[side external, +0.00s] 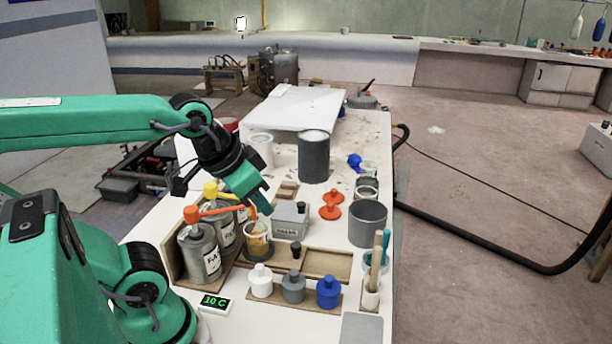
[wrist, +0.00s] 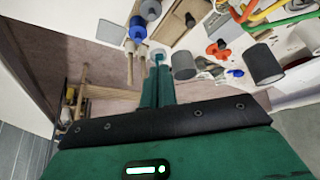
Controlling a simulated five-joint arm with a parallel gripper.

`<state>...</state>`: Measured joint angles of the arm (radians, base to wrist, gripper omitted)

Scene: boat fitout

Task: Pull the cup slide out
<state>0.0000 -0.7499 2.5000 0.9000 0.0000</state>
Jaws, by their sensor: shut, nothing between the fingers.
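The cup slide is a wooden tray (side external: 318,262) with a black knob (side external: 295,250) near its middle. A clear cup with amber contents (side external: 258,242) stands at its left end, below the orange-handled dispensers. The wooden tray (wrist: 178,27) also shows at the top of the wrist view, with a dark knob on it. My gripper (side external: 264,207) is shut and empty. In the side view it hangs above the bench, in front of the grey box and above the cup in the picture. In the wrist view its green fingers (wrist: 160,75) are together, apart from the tray.
Grey cans (side external: 204,255) with dispenser handles stand left of the cup. White, grey and blue capped bottles (side external: 293,288) line the near side of the tray. A brush pot (side external: 371,293), grey cup (side external: 367,223) and grey box (side external: 289,218) stand around it.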

